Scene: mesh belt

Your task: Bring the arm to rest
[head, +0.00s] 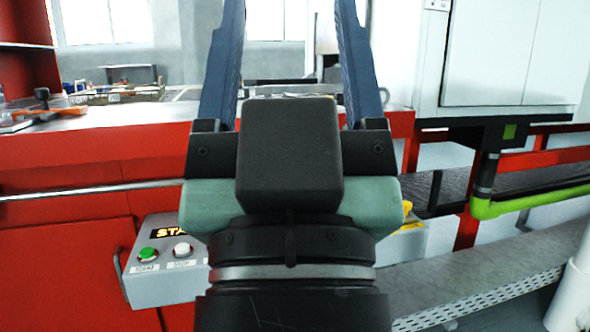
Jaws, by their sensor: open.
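My gripper (293,25) fills the middle of the head view, seen from behind. Its two blue fingers stand upright and wide apart, with nothing visible between them. The finger tips run to the top edge of the picture. My gripper's dark body hides part of the red bench and of the control box behind it.
A red bench (90,160) with a grey top spans the left and middle. A grey control box (165,268) with green and white buttons stands in front of it. A white cabinet (500,55), a dark belt (450,190) and a green pipe (535,200) are at right.

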